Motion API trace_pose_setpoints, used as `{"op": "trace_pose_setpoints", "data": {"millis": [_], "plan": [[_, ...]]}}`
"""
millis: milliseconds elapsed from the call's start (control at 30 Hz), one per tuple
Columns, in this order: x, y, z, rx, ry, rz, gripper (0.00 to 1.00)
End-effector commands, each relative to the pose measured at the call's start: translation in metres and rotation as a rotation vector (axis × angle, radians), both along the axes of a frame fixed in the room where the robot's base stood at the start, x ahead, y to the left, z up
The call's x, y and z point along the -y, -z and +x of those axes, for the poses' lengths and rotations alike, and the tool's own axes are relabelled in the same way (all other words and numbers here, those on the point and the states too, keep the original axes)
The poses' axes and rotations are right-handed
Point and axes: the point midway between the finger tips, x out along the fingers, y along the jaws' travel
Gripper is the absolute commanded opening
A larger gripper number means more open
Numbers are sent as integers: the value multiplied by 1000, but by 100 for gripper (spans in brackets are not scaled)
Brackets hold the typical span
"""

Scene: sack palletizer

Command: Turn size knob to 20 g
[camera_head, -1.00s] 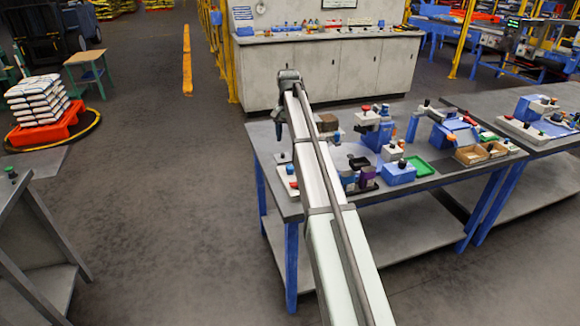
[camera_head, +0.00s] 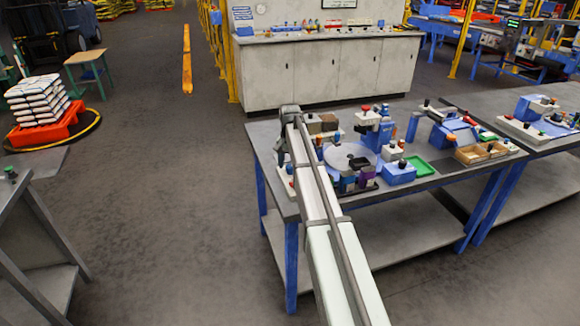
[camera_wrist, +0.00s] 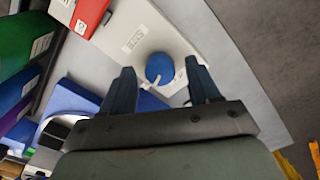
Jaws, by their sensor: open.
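The size knob (camera_wrist: 159,67) is a round blue knob with a pale pointer, on a light panel (camera_wrist: 118,26) marked "SIZE" in the wrist view. My gripper (camera_wrist: 165,78) is open, with one dark finger on each side of the knob in the picture. I cannot tell whether the fingers touch the knob or how far above it they are. Any gram marks near the knob are too small or hidden to read.
A red block (camera_wrist: 88,14) stands beside the size label in the wrist view. Green, blue and purple items lie along its left side. In the head view, several devices and a green tray (camera_head: 419,167) stand to the right of my arm.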

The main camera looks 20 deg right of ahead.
Motion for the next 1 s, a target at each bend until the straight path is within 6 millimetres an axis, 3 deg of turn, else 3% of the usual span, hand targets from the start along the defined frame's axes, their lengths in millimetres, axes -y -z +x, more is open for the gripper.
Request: {"op": "trace_pose_setpoints", "data": {"millis": [200, 467, 1000], "plan": [[0, 11, 0, 0, 0, 0, 61], [0, 11, 0, 0, 0, 0, 61], [0, 11, 0, 0, 0, 0, 10]]}}
